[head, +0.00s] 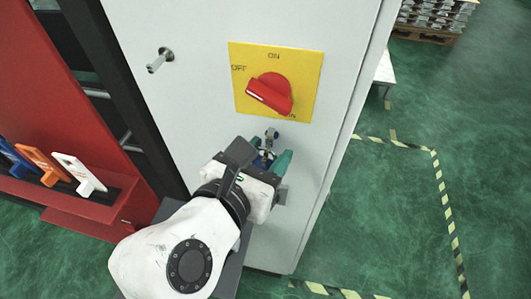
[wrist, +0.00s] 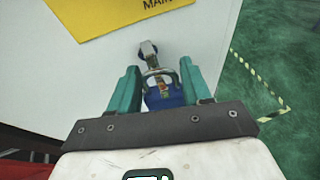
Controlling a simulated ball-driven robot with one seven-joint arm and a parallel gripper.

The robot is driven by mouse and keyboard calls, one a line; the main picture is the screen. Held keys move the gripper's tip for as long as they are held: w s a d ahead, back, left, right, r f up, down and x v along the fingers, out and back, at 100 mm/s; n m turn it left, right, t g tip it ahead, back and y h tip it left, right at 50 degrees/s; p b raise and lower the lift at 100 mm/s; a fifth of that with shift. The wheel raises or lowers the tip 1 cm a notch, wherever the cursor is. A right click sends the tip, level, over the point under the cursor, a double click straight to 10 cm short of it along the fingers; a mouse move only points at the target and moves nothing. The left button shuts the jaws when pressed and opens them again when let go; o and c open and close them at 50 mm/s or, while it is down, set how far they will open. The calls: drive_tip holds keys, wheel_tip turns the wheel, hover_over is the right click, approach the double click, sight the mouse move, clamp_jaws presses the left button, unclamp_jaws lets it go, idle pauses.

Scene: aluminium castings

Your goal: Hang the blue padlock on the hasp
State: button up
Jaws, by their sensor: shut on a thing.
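The blue padlock (wrist: 165,99) is between the teal fingers of my gripper (wrist: 159,70) in the wrist view, with its metal shackle pointing toward the cabinet. My gripper (head: 268,153) is shut on its body. In the head view, only a little of the padlock (head: 266,156) shows between the fingers. The metal hasp (head: 271,134) sticks out of the grey cabinet face below the yellow switch plate. In the wrist view the hasp (wrist: 148,50) is just beyond the shackle, nearly in line with it. I cannot tell whether they touch or the shackle passes through.
A red rotary switch (head: 271,92) is on the yellow plate (head: 310,75) above the hasp. A metal handle (head: 160,60) protrudes at upper left. A red rack (head: 75,222) with blue, orange and white tags stands left. Green floor with striped tape is open at right.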

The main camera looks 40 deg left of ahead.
idle(0.4)
drive_tip(key=o, duration=1.2)
drive_tip(key=shift+s, duration=0.1)
drive_tip(key=b+v, duration=0.1)
drive_tip(key=v, duration=0.9)
drive_tip(key=shift+s, duration=0.25)
drive_tip(key=shift+d+r, duration=0.1)
drive_tip(key=shift+d, duration=0.05)
